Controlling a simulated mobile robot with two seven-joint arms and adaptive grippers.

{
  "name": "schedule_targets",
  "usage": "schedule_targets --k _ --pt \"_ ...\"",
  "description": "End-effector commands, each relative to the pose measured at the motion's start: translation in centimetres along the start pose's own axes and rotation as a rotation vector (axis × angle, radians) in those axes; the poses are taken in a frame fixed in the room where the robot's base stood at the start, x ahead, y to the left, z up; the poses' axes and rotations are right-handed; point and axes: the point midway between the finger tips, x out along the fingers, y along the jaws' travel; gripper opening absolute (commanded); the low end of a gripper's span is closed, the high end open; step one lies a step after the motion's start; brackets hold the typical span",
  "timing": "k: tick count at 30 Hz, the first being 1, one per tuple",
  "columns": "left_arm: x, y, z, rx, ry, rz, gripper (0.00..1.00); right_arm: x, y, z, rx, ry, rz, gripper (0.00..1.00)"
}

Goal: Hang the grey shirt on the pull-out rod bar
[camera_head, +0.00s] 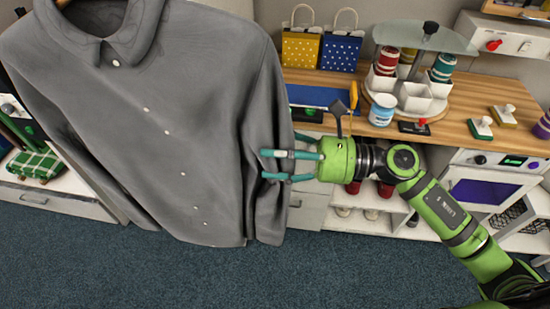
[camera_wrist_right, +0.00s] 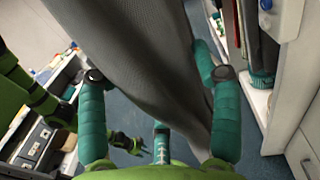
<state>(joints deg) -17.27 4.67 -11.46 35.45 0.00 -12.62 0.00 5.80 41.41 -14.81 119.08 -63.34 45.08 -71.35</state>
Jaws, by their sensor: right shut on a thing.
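The grey shirt (camera_head: 180,110) hangs upright and large at the left of the head view, with its collar at the top edge and a row of white buttons down the front. My right gripper (camera_head: 266,166) is at the sleeve on the shirt's right side, its teal fingers shut on the cloth. In the right wrist view the grey cloth (camera_wrist_right: 150,60) runs down between the teal fingers (camera_wrist_right: 160,100). What holds the shirt up is outside the head view. I cannot make out the pull-out rod bar.
A wooden counter (camera_head: 455,122) behind carries gift bags (camera_head: 301,47), a spool carousel (camera_head: 425,42), a white tub (camera_head: 382,109) and stamps (camera_head: 503,115). White drawers (camera_head: 306,205) stand below it. A green plaid item (camera_head: 35,165) lies at left. Blue carpet (camera_head: 320,270) is clear in front.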

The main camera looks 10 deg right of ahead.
Motion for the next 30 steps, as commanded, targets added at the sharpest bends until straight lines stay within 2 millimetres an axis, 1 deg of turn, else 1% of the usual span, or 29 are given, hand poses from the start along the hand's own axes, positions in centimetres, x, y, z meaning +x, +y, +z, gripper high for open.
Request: schedule_targets --k 1,14,15,16,30 --pt "0.3 0.03 0.04 0.0 0.0 0.0 0.54 -0.05 -0.01 -0.45 0.0 0.007 0.002 0.15" --pt "0.41 0.06 0.01 0.0 0.0 0.001 0.54 -0.09 -0.13 -0.52 0.002 0.009 0.003 0.15" --pt "0.41 0.09 -0.01 -0.001 0.001 0.001 0.54 -0.09 -0.13 -0.51 0.003 0.008 0.003 0.81" --pt "0.41 0.12 -0.02 -0.001 0.001 0.001 0.54 -0.09 -0.13 -0.5 0.003 0.008 0.003 0.93" --pt "0.42 0.07 -0.26 -0.002 0.006 0.001 0.54 -0.13 -0.15 -0.5 0.003 0.007 0.002 0.93"
